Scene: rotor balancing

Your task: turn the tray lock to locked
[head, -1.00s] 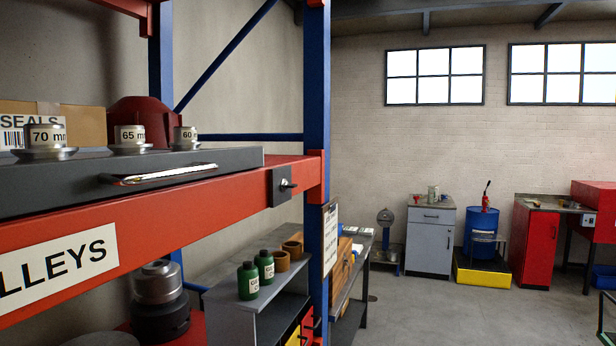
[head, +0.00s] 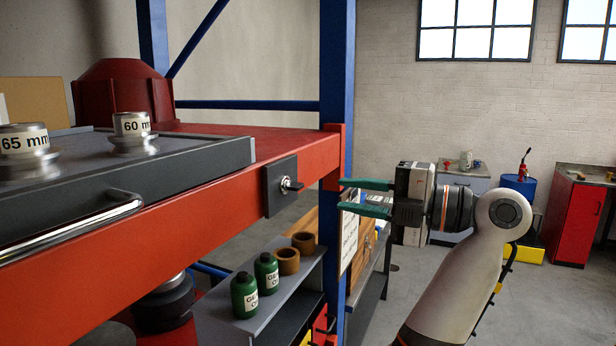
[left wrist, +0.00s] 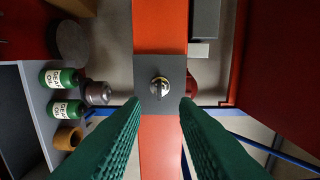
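The tray lock is a dark square plate (head: 273,201) with a small silver knob (head: 290,185) on the front of the red shelf beam, near the blue post. The grey tray (head: 205,165) rests on the shelf above it. My left gripper (head: 341,194) is open and empty, its green fingers pointing at the lock from the right, with a gap between. In the left wrist view the lock knob (left wrist: 159,87) lies ahead, centred just beyond the open fingers (left wrist: 160,105). Which way the knob is turned is hard to tell. My right gripper is not in view.
The tray carries metal pulleys marked 65 mm (head: 25,150) and 60 mm (head: 131,132) and has a front handle (head: 90,225). The blue post (head: 337,90) stands close behind my left fingers. Green bottles (head: 245,294) stand on a lower grey shelf. Open floor lies to the right.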

